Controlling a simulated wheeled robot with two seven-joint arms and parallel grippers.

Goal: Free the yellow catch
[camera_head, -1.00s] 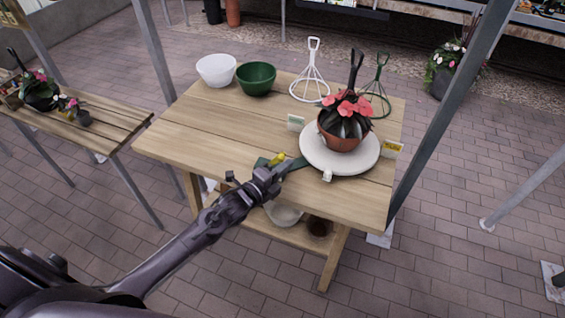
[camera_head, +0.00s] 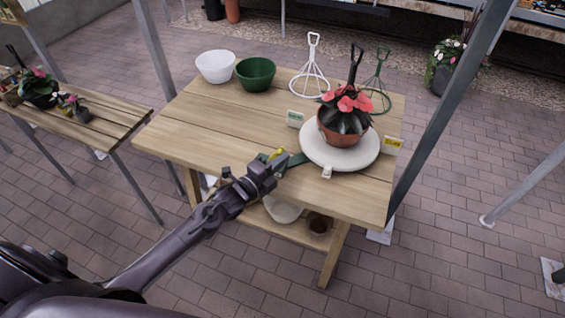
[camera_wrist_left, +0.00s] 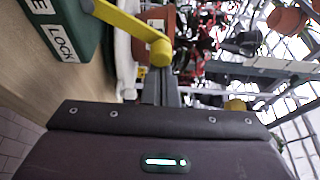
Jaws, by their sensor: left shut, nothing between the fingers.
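The yellow catch (camera_head: 277,153) shows small at the front of the wooden table, beside the white turntable (camera_head: 313,152). In the left wrist view it is a yellow lever (camera_wrist_left: 125,20) with a round end, on a green block (camera_wrist_left: 75,30) with a label reading "LOCK". My left gripper (camera_head: 272,168) is just in front of the catch and hides part of the green base. In the wrist view its closed grey fingers (camera_wrist_left: 161,88) point at the lever's round end; I cannot tell if they touch. It holds nothing. My right gripper is out of view.
A potted plant with pink flowers (camera_head: 343,122) stands on the turntable. Small signs stand near it (camera_head: 295,119) (camera_head: 393,144). White (camera_head: 216,68) and green (camera_head: 256,75) bowls and wire stands (camera_head: 311,80) are at the back. The table's left half (camera_head: 190,125) is clear.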

